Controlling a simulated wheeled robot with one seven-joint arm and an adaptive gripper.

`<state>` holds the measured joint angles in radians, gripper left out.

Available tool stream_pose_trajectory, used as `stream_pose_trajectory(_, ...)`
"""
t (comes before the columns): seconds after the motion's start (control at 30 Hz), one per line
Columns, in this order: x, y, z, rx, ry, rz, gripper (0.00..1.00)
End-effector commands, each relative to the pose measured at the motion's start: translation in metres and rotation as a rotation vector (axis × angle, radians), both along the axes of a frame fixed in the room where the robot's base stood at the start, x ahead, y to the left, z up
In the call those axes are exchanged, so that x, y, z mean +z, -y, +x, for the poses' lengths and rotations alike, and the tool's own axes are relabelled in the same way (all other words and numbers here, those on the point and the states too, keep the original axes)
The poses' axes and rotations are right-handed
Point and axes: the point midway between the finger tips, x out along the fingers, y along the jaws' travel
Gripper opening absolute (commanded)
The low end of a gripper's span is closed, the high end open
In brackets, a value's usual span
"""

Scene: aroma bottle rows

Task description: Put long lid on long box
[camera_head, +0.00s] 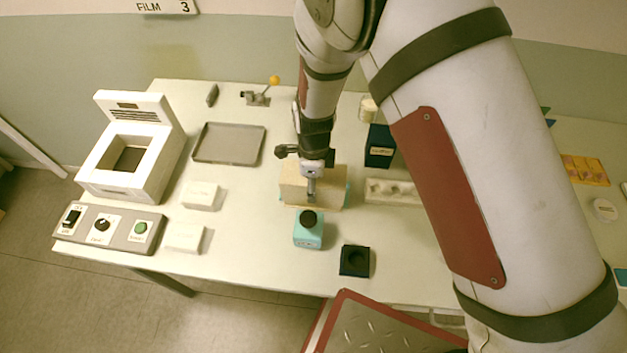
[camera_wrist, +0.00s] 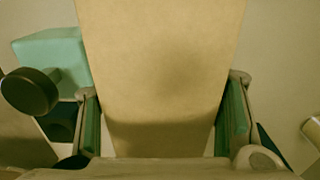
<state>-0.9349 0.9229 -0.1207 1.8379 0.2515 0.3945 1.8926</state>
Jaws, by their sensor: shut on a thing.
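My gripper (camera_head: 311,190) points down at the middle of the table, shut on a long tan lid-like piece (camera_head: 330,180). In the wrist view the tan piece (camera_wrist: 160,70) fills the space between my two fingers (camera_wrist: 165,125) and extends away from the camera. Small teal edges (camera_head: 347,196) show at both ends of the tan piece in the head view. They may belong to a long box under it, but most of that is hidden. I cannot tell whether the tan piece rests on it or hangs just above.
A teal bottle with a black cap (camera_head: 308,232) stands close in front, and shows at left in the wrist view (camera_wrist: 52,62). A dark holder (camera_head: 354,261) is at the front edge. A navy box (camera_head: 380,146) and cream tray (camera_head: 392,192) are to the right, a grey tray (camera_head: 229,143) left.

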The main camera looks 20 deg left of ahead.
Motion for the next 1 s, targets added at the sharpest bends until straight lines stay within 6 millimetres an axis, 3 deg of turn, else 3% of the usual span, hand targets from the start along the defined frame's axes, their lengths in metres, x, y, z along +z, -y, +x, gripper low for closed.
stream_pose_trajectory(1.0,-0.0098,-0.0001,-0.0001,0.000,0.000,0.000,0.31)
